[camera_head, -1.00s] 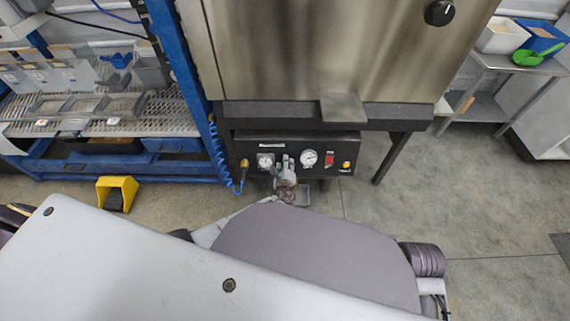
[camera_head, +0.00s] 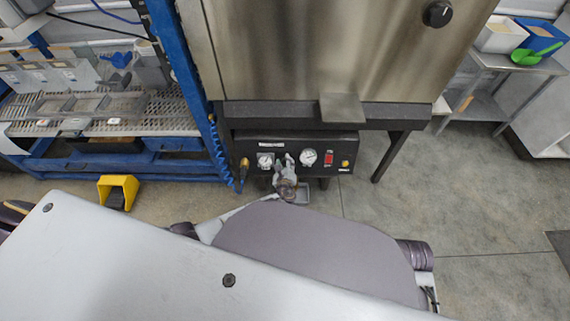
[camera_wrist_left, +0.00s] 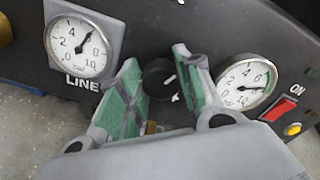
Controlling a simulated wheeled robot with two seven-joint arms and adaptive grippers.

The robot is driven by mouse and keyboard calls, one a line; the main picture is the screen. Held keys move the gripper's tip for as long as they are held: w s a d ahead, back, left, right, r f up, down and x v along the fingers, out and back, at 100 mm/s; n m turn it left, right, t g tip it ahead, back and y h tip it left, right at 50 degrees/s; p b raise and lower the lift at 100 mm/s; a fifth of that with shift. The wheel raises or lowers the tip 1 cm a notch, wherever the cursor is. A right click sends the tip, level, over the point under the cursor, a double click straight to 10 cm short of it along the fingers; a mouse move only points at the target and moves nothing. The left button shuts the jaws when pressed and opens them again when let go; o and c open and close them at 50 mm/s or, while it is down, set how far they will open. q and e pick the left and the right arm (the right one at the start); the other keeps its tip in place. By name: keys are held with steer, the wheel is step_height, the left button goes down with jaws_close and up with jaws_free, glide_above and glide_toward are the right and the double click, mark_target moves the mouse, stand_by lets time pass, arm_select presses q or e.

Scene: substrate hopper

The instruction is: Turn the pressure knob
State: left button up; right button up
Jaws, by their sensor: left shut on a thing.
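The black pressure knob (camera_wrist_left: 160,78) with a white pointer line sits on the black control panel (camera_head: 337,146), between two white gauges. My left gripper (camera_wrist_left: 156,62) has its green-padded fingers on either side of the knob and is shut on it. In the head view the left gripper (camera_head: 284,160) is at the panel and hides the knob. The LINE gauge (camera_wrist_left: 79,47) needle points up and right. The other gauge (camera_wrist_left: 245,83) needle points right. My right gripper is not in view.
A red ON switch (camera_wrist_left: 279,109) and a yellow button (camera_wrist_left: 292,129) are right of the gauges. A steel hopper (camera_head: 310,60) stands above the panel. A blue coiled hose (camera_head: 217,155) hangs at the left.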

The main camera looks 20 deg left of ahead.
arm_select(q)
steer(key=o, duration=1)
steer(key=shift+s, duration=0.1)
steer(key=shift+v, duration=3.7)
